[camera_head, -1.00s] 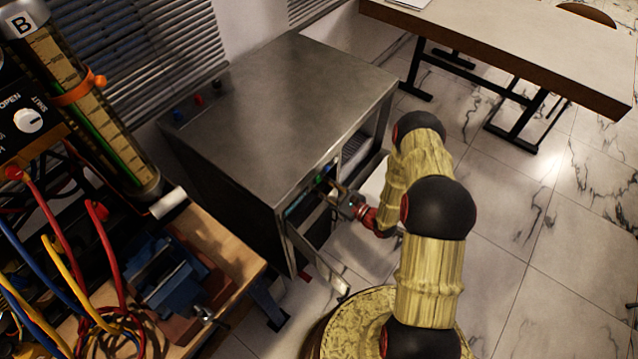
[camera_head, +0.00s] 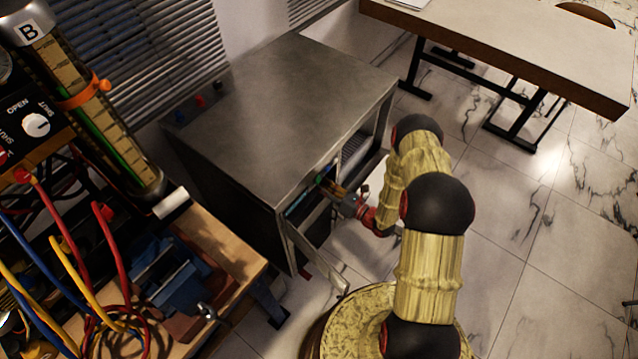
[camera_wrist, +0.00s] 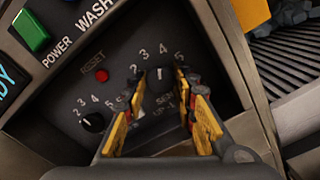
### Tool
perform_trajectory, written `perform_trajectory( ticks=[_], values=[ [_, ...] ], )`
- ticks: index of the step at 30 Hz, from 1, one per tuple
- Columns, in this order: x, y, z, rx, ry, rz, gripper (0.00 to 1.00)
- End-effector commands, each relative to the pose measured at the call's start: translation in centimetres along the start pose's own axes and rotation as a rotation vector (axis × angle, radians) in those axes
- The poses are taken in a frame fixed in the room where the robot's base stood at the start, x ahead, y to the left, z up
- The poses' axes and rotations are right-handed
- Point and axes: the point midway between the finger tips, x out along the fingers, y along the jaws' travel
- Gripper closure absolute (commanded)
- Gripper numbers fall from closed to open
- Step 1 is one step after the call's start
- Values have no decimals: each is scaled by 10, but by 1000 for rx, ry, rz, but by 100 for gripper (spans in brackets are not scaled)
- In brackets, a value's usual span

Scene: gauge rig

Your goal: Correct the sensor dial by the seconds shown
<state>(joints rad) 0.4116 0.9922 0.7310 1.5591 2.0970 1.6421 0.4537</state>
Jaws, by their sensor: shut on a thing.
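The sensor dial (camera_wrist: 159,88) is a black knob with a white mark, on the dark panel at the upper middle of the wrist view. Numbers 2 to 5 arc above it, and its mark points roughly upward, near the 4. A partly hidden label below appears to begin with "SEN". My gripper (camera_wrist: 160,76) has its yellow-padded fingers on both sides of this dial, shut on it. In the head view my gripper (camera_head: 337,189) reaches into the front of the metal cabinet (camera_head: 290,110). I cannot read any seconds value.
A second black dial (camera_wrist: 93,122), a red reset button (camera_wrist: 102,75) and a green power button (camera_wrist: 31,32) sit left of the gripper. A cut-off cyan display (camera_wrist: 10,80) is at the edge. A wooden bench (camera_head: 225,255) with a blue vise (camera_head: 170,275) stands left.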

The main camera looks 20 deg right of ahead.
Motion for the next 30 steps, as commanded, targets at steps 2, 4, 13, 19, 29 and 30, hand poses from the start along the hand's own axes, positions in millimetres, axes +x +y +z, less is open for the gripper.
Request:
perform_trajectory(
  ticks=[2,4,13,19,29,30],
  values=[
    [0,-1,0,36,0,-3,98],
    [0,-1,0,64,0,-3,98],
    [0,-1,-1,121,0,-3,98],
    [0,-1,-1,125,0,-3,98],
    [0,-1,-1,124,1,-3,65],
    [0,-1,-1,124,1,-3,62]
  ],
)
